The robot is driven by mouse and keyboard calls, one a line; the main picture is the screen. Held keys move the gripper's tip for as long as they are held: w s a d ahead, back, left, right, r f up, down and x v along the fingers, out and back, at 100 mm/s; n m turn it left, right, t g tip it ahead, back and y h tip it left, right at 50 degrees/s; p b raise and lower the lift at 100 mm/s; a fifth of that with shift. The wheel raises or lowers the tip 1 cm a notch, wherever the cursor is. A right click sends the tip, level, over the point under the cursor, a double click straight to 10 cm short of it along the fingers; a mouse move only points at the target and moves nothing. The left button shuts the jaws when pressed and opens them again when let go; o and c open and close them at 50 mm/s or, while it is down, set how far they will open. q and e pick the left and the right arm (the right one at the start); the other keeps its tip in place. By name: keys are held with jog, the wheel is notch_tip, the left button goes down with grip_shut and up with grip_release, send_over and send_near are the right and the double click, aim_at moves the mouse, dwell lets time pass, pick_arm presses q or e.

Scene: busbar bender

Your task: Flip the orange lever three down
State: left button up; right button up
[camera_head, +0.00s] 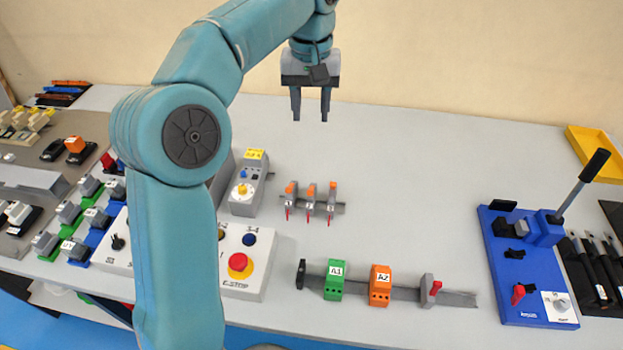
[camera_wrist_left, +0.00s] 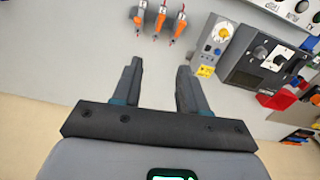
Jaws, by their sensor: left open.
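Three small orange levers stand in a row on a short grey rail at the table's middle: the left one (camera_head: 290,189), the middle one (camera_head: 311,192) and the right one (camera_head: 332,190) in the head view. My left gripper (camera_head: 311,118) is open and empty, above and behind the levers, fingers pointing down. It also shows in the left wrist view (camera_wrist_left: 158,75). My right gripper is not in view.
A grey box with a yellow label (camera_head: 246,186) stands left of the levers. An E-stop box (camera_head: 243,262) and a rail with A1 (camera_head: 334,280) and A2 (camera_head: 380,286) blocks lie in front. A blue bender (camera_head: 520,265) is at right. The table right of the levers is clear.

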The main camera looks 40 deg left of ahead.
pick_arm(q)
jog(key=m+b, duration=0.1)
send_over(333, 183)
notch_tip(333, 183, down, 2)
notch_tip(333, 183, down, 16)
jog(key=b, duration=0.4)
jog(key=shift+f, duration=0.2)
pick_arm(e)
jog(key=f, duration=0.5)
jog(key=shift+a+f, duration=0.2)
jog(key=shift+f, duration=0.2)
pick_arm(q)
jog(key=shift+c, duration=0.3)
grip_shut()
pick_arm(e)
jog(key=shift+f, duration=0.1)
